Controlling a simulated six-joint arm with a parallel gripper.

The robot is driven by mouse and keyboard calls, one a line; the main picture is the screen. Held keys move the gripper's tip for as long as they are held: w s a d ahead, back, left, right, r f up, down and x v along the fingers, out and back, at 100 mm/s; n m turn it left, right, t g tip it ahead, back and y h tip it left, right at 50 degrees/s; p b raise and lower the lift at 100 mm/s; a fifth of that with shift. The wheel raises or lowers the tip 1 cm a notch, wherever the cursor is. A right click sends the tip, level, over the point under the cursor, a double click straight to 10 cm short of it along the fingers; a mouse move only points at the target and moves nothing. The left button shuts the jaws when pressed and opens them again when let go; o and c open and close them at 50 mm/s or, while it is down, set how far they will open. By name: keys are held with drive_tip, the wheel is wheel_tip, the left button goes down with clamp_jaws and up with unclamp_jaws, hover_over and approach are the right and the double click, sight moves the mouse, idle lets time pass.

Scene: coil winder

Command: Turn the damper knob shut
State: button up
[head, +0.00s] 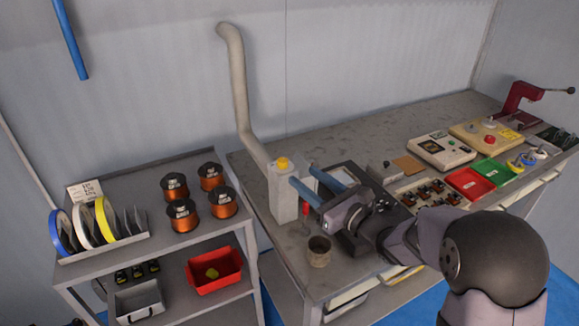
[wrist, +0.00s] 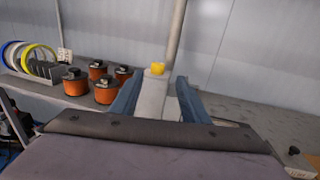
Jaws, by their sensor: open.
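A beige duct pipe (head: 239,90) rises behind the box. My gripper (head: 300,180) is open, with blue fingers pointing left toward the box. In the wrist view, the knob (wrist: 158,68) shows beyond and between the two fingers (wrist: 157,90), a little above the tips. The near finger overlaps part of the box in the head view. I see no contact with the knob. The knob's turn angle is too small to tell.
A brown cup (head: 319,252) stands on the bench near the box, below my gripper. A shelf (head: 150,240) to the left holds copper wire spools (head: 182,215) and tape rolls. Red (head: 466,183) and green trays lie farther right. The bench behind my gripper is mostly clear.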

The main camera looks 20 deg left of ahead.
sight(286, 163)
drive_tip(key=shift+w+a+r, duration=0.1)
drive_tip(key=shift+w+a, duration=0.05)
drive_tip(key=shift+a, duration=0.35)
drive_tip(key=shift+p+x, duration=1.15)
drive_tip(key=shift+x, duration=2)
drive_tip(key=shift+c, duration=0.2)
clamp_jaws()
